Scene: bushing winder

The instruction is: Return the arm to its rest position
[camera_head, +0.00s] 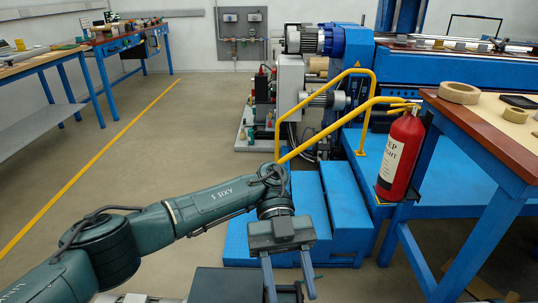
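My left arm (195,210) reaches in from the lower left, stretched to the right across the lower part of the view. Its dark grey-green gripper (290,288) hangs downward near the bottom centre, in front of the blue steps. The two fingers are apart, and I see nothing held between them. My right arm and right gripper are not in view.
Blue steps (310,211) with yellow handrails (329,138) stand just beyond my gripper. A red fire extinguisher (402,158) and a brown-topped table (480,115) are on the right. Blue workbenches (129,41) line the left. The floor (190,130) between is clear.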

